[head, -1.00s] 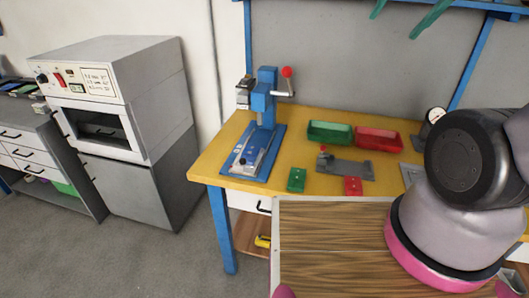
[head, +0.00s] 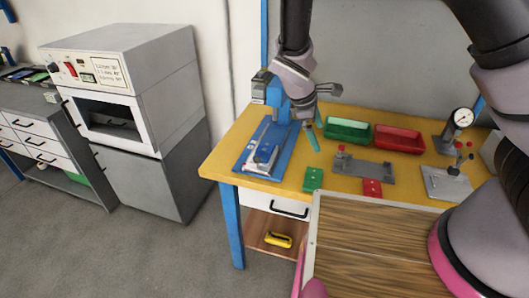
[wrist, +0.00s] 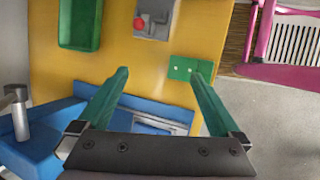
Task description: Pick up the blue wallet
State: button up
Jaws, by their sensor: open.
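I cannot make out a blue wallet in either current view. My gripper (head: 313,130) hangs over the yellow workbench (head: 228,160), beside the blue hand press (head: 283,95) in the head view. Its green fingers are spread apart in the wrist view (wrist: 159,76), with nothing between them. Below them the wrist view shows the yellow bench top and part of the blue press base (wrist: 120,105). Small flat items (head: 38,77) lie on the grey cabinet at the far left, too small to identify.
A green tray (head: 347,130), a red tray (head: 399,139), a small green block (head: 313,179) and a red block (head: 372,188) are on the bench. A yellow object (head: 278,240) lies on the lower shelf. A grey oven (head: 120,90) stands left; the floor before it is clear.

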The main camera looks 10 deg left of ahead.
jog(key=s+a+f+n+t+h, duration=0.1)
jog(key=s+a+f+n+t, duration=0.1)
jog(key=a+f+n+t, duration=0.45)
jog(key=n+t+y, duration=0.4)
jog(key=n, duration=0.7)
send_near(264, 151)
jog(key=shift+s+a+r, duration=0.15)
jog(key=shift+s+r, duration=0.2)
jog(key=shift+r, duration=0.4)
jog(key=shift+w+a, duration=0.1)
jog(key=shift+w, duration=0.05)
jog(key=x, duration=0.5)
jog(key=f+x, duration=0.1)
jog(key=x, duration=0.4)
jog(key=shift+f, duration=0.1)
jog(key=c, duration=1.5)
